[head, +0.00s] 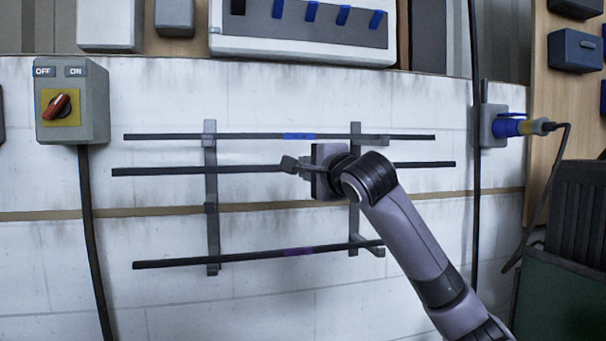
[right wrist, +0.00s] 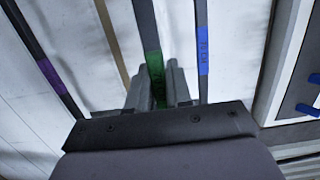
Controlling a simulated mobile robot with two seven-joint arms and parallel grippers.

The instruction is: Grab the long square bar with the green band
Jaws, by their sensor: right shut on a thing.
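The long dark bar with the green band (head: 160,171) runs level across the wall rack, the middle of three bars. In the right wrist view the bar (right wrist: 146,25) passes between my fingers, with its green band (right wrist: 153,62) right at them. My right gripper (head: 291,164) is shut on this bar; its fingers (right wrist: 158,72) also show in the right wrist view. In the head view my gripper and wrist hide the green band and the middle of the bar. My left gripper is not in view.
A bar with a blue band (head: 299,136) lies above, and one with a purple band (head: 298,252) lies below. Grey rack posts (head: 211,190) stand behind the bars. An OFF/ON switch box (head: 90,105) is at left, a blue plug (head: 507,127) at right.

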